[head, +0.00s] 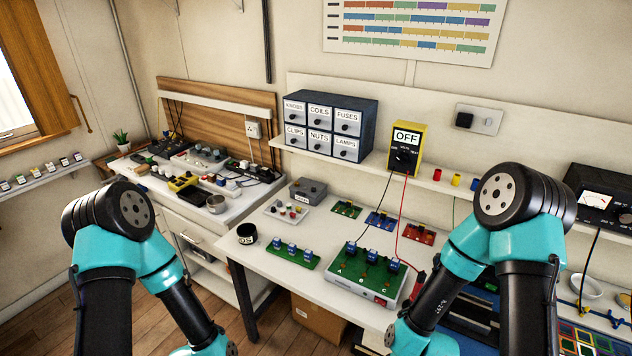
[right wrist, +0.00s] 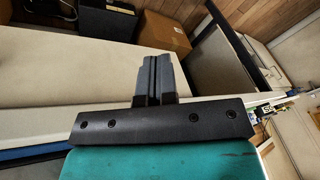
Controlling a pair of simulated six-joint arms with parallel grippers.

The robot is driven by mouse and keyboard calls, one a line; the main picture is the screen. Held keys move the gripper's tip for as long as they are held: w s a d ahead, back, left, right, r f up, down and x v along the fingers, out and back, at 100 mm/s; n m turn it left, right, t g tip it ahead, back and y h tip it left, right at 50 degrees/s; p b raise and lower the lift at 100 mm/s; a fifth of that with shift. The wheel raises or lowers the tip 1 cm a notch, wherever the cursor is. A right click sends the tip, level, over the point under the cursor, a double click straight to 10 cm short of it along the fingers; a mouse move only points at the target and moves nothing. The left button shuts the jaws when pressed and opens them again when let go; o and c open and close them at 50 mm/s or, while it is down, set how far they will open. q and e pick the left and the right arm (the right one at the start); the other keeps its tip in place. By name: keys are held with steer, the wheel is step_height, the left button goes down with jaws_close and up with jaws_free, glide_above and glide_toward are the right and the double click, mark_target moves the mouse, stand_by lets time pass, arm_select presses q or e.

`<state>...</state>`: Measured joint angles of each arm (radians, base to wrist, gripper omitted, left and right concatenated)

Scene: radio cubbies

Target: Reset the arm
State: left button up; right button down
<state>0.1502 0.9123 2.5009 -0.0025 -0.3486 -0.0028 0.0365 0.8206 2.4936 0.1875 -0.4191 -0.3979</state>
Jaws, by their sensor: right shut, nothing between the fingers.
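My right arm (head: 520,240) comes in at the right of the head view, bent down at the elbow, and its gripper is out of that frame. In the right wrist view my right gripper (right wrist: 152,62) is shut, its dark fingers together with nothing between them. It is near the front edge of a white table (right wrist: 60,70). My left arm (head: 120,240) is at the lower left of the head view, folded downward. The left gripper is below the frame and cannot be seen.
The workbench (head: 285,270) carries a green board (head: 368,272) with blue switches, a smaller green board (head: 291,254) and a dark cup (head: 246,234). A drawer cabinet (head: 332,125) and a yellow meter (head: 405,148) stand on the shelf. A cardboard box (head: 318,318) sits under the bench.

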steer(key=s+d+f+m+g, duration=0.1)
steer(key=s+f+m+g, duration=0.1)
steer(key=s+f+m, duration=0.1)
steer(key=shift+s+f+y, duration=0.4)
steer(key=shift+s+f, duration=0.05)
steer(key=shift+f, duration=0.3)
stand_by(1.4)
